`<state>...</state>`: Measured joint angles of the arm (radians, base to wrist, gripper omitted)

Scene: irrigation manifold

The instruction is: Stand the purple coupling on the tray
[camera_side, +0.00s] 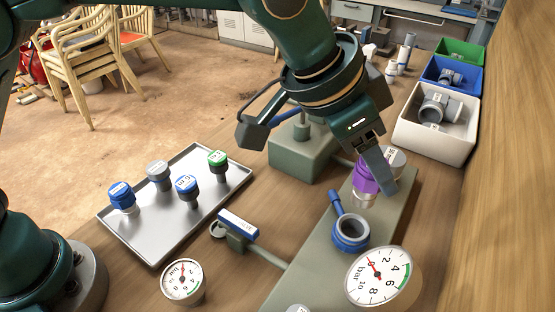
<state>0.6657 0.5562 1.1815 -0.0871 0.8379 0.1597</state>
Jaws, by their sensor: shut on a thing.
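The purple coupling (364,181) is a short purple fitting with a pale lower end. My gripper (378,168) is shut on it, above the grey-green manifold block on the right. A finger covers part of the coupling, and I cannot tell whether its lower end touches the block. The silver tray (160,244) lies on the bench to the left. It bears several upright couplings: a blue one (121,196), a grey one (158,174), another blue one (187,190) and a green one (218,164). The tray's front part is bare.
A blue ring valve with a handle (350,232) sits on the manifold block (310,262) close to my gripper. Pressure gauges (182,281) (378,276) stand at the front. A labelled lever valve (238,228) lies between tray and block. White (435,143), blue and green bins stand back right.

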